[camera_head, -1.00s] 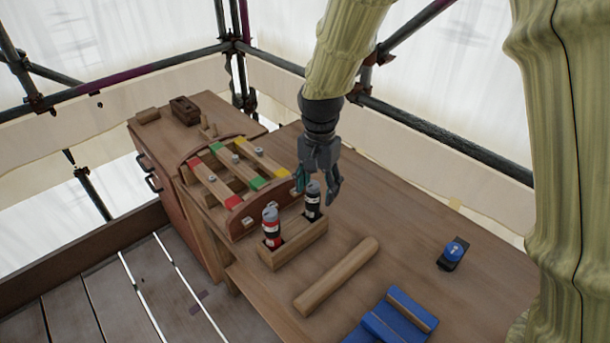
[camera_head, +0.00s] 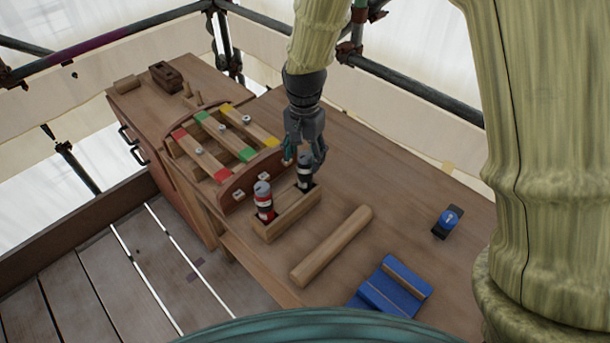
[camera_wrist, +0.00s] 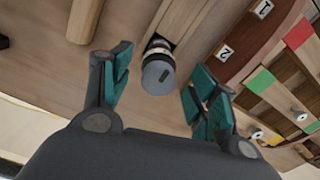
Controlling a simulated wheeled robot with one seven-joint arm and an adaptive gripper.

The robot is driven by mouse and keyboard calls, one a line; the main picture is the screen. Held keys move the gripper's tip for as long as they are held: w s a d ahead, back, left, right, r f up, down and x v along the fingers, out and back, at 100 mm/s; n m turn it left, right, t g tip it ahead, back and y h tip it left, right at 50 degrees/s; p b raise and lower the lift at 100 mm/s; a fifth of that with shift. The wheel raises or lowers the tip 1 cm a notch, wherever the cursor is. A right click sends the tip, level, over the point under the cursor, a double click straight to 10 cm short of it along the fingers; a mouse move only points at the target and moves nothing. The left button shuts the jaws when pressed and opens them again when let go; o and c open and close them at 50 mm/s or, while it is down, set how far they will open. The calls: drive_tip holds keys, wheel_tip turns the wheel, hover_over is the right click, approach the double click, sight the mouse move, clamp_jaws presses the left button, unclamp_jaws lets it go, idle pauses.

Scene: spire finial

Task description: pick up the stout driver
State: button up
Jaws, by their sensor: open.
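Two drivers stand upright in a wooden holder (camera_head: 288,218) on the workbench. One driver is red and dark with a grey cap (camera_head: 264,200), in the near-left slot. The other is black with a pale band (camera_head: 304,172), in the far-right slot. I cannot tell from their looks which one is the stout driver. My gripper (camera_head: 306,158) is open, pointing down at the black driver. In the wrist view, the black driver's round grey end (camera_wrist: 158,75) lies between and just beyond the open teal-padded fingers (camera_wrist: 157,88), with no clear contact.
A wooden rack with coloured bars (camera_head: 222,145) stands left of the holder. A wooden roller (camera_head: 332,245), a blue tray (camera_head: 392,290) and a small blue-topped device (camera_head: 447,221) lie to the right. Bare benchtop (camera_head: 400,190) is free behind them.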

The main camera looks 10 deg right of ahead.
sight(305, 166)
drive_tip(key=shift+s, duration=0.3)
drive_tip(key=shift+f+p, duration=0.4)
drive_tip(key=shift+p, duration=0.05)
drive_tip(key=shift+w+d+f+p, duration=0.1)
drive_tip(key=shift+w+f+p, duration=0.15)
drive_tip(key=shift+f, duration=0.3)
drive_tip(key=shift+w+d+f+p, duration=0.1)
drive_tip(key=shift+w+f+p, duration=0.1)
drive_tip(key=shift+f, duration=0.7)
drive_tip(key=shift+s+f, duration=0.25)
drive_tip(key=shift+f, duration=0.1)
drive_tip(key=shift+w+a+f, duration=0.1)
drive_tip(key=shift+f, duration=0.1)
clamp_jaws()
drive_tip(key=shift+r, duration=0.1)
